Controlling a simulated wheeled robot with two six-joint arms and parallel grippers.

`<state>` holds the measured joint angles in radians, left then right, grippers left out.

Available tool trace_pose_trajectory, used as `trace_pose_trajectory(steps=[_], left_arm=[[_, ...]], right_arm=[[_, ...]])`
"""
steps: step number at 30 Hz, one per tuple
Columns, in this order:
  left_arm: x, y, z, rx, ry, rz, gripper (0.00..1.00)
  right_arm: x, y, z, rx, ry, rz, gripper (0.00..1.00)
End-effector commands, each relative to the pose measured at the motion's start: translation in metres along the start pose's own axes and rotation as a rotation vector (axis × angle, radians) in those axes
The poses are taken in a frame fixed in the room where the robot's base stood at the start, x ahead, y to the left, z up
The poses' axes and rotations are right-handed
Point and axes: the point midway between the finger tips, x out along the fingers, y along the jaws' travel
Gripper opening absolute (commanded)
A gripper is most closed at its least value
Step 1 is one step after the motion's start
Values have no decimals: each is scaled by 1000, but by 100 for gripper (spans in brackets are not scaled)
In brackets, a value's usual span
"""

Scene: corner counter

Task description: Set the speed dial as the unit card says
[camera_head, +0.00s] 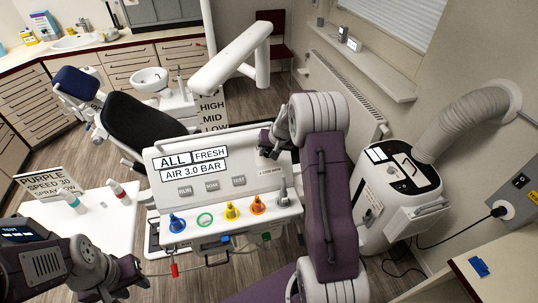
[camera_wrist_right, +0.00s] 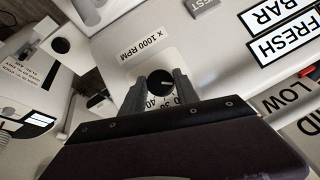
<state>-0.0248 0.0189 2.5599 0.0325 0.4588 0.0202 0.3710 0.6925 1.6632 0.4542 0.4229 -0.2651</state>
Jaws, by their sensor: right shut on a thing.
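The speed dial (camera_wrist_right: 160,78) is a round black knob on the white panel, beside a label reading "X 1000 RPM" (camera_wrist_right: 146,48). In the right wrist view my right gripper (camera_wrist_right: 160,86) has its two grey fingers on either side of the knob, shut on it. A light pointer mark shows on the knob. Scale numbers, among them 30 and 40, show between the fingers, partly covered. In the head view my right gripper (camera_head: 268,147) hides the dial. The unit card (camera_head: 48,184) at the left reads "PURPLE", "SPEED 30" and a partly covered spray line. My left gripper (camera_head: 128,282) is low at the left, its fingers unclear.
The panel has RUN, SOAK and TEST buttons (camera_head: 212,185) and a sign (camera_head: 190,163) reading "ALL FRESH AIR 3.0 BAR". Coloured cones (camera_head: 231,211) stand on the ledge below. A HIGH/MID/LOW scale (camera_head: 212,108) is behind. A white table (camera_head: 110,225) with small bottles is left.

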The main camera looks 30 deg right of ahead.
Motion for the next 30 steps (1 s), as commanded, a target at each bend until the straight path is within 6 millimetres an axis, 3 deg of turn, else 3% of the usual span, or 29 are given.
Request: trace_pose_trajectory(steps=[1,9,30], left_arm=[[15,0,2,0,0,0,36],[65,-1,7,0,0,0,36],[173,-3,18,0,0,0,36]], right_arm=[[7,3,1,24,5,-14,0],[9,6,2,216,-2,-137,0],[8,9,3,773,-33,-494,0]])
